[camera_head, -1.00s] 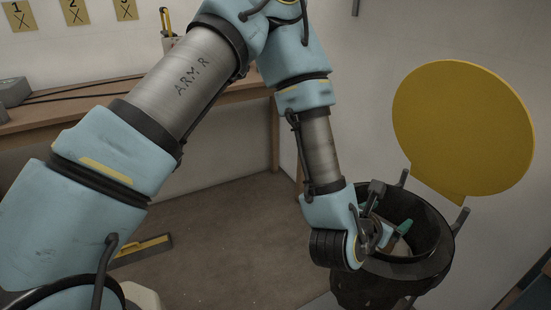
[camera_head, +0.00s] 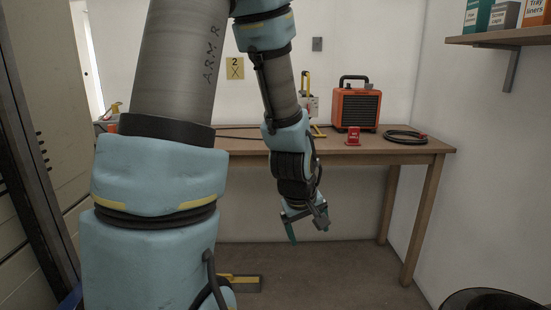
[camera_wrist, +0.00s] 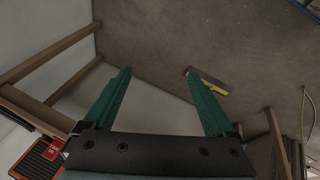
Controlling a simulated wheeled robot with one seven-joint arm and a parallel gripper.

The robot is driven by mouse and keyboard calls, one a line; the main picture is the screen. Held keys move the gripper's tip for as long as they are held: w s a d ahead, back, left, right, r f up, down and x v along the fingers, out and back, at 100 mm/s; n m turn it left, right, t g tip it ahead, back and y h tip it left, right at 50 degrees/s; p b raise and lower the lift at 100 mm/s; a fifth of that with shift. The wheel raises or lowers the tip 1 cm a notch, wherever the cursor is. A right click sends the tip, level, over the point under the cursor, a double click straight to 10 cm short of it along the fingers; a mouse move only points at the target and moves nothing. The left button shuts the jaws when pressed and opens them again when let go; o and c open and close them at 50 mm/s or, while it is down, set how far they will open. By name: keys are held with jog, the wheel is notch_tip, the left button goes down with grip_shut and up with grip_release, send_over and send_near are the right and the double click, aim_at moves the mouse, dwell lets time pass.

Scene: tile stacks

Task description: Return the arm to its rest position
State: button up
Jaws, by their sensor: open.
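My gripper (camera_head: 308,222) hangs from my arm in front of the wooden workbench, below the level of its top and apart from it. In the wrist view my gripper (camera_wrist: 165,95) has its two green fingers spread wide with nothing between them. Past the fingers I see the wall base and the brown floor. In the head view one green finger shows pointing down and the other is mostly hidden.
The workbench (camera_head: 410,149) carries an orange heater (camera_head: 356,108), a small red item (camera_head: 353,136) and a coiled black cable (camera_head: 405,137). A shelf (camera_head: 500,37) hangs at upper right. A dark bin (camera_head: 490,300) shows at lower right. A yellow-edged floor tool (camera_head: 245,283) lies on the floor.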

jog(key=s+a+r+m+g+y+p, duration=0.1)
jog(key=s+a+r+m, duration=0.15)
jog(key=a, duration=0.55)
jog(key=s+a+r+m+g+y, duration=0.1)
jog(key=s+a+r+m, duration=0.15)
jog(key=a, duration=0.55)
notch_tip(320, 180, up, 14)
jog(key=p, duration=1.3)
jog(key=shift+w+d+n+p, duration=0.2)
jog(key=shift+n+p, duration=0.1)
jog(key=shift+p, duration=0.05)
jog(key=shift+c, duration=0.3)
